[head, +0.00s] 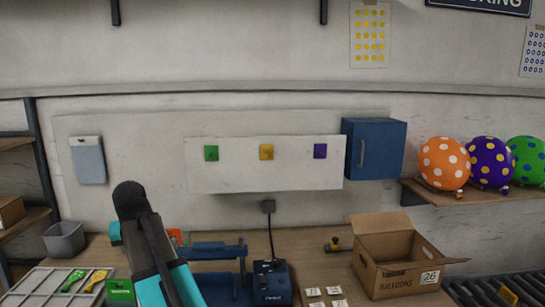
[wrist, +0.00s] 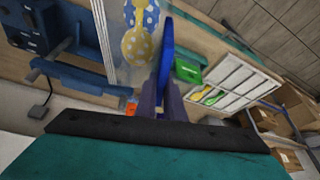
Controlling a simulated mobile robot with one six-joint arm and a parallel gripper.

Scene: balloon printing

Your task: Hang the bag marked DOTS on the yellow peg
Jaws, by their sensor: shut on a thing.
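In the wrist view my gripper (wrist: 165,103) is shut on a thin blue bag (wrist: 167,48) seen edge-on, which points away from the wrist. No lettering shows on it, so I cannot read a DOTS mark. Blue and yellow dotted balloon shapes (wrist: 139,42) show just left of it; I cannot tell whether they belong to the bag. In the head view the yellow peg (head: 266,152) is the middle one on a white board (head: 235,177) on the wall, and nothing hangs on it. The bag and my fingertips do not show in the head view.
A green peg (head: 211,153) and a purple peg (head: 320,151) flank the yellow one. A blue cabinet (head: 375,148) is close right of the board. Below stand a blue machine (head: 270,284), a cardboard box (head: 385,265) and a divided tray (head: 40,285). The wall before the pegs is clear.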

